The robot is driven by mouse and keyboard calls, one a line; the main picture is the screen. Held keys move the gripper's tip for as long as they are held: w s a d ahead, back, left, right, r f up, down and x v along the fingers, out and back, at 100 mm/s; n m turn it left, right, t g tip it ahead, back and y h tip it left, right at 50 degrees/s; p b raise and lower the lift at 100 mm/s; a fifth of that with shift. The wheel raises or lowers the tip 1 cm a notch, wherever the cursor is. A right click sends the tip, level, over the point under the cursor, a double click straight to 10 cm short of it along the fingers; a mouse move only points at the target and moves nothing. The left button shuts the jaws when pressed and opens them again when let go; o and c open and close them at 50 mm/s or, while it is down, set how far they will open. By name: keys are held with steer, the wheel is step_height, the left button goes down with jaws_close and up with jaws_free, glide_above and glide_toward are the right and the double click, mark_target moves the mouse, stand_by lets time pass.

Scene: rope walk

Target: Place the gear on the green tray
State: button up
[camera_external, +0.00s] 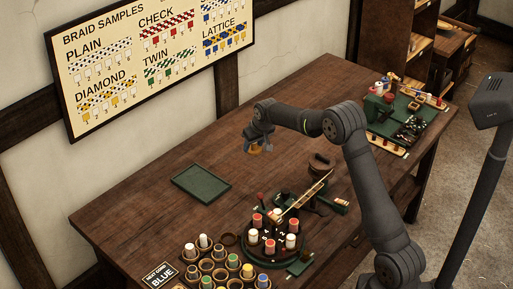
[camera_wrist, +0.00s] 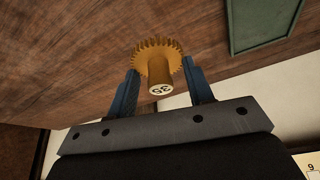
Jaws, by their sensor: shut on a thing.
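A brass-coloured gear (camera_wrist: 158,60) with a toothed rim and a hub marked 36 sits between the two fingers of my gripper (camera_wrist: 160,88) in the wrist view. My gripper is shut on it. In the external view my gripper (camera_external: 258,148) holds the gear (camera_external: 255,149) above the table's back middle. The green tray (camera_external: 201,183) lies flat and empty on the table, to the left of and nearer than my gripper. Part of the tray also shows at the top right of the wrist view (camera_wrist: 238,32).
A round braiding stand (camera_external: 273,240) with several bobbins stands at the table's front middle. A rack of bobbins (camera_external: 218,270) lies left of it. A dark round object (camera_external: 321,164) sits right of my gripper. A green work mat (camera_external: 408,112) holds small parts at the far right. Bare table surrounds the tray.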

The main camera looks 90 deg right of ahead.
steer(key=w+a, duration=0.6)
glide_above(209, 188)
steer(key=a, duration=0.1)
steer(key=f, duration=0.4)
steer(key=s+f, duration=0.1)
steer(key=f, duration=0.1)
steer(key=shift+a+f, duration=0.15)
steer(key=shift+w+f, duration=0.1)
steer(key=shift+w, duration=0.1)
steer(key=shift+f, duration=1.95)
steer(key=shift+f, duration=0.15)
steer(key=o, duration=1.1)
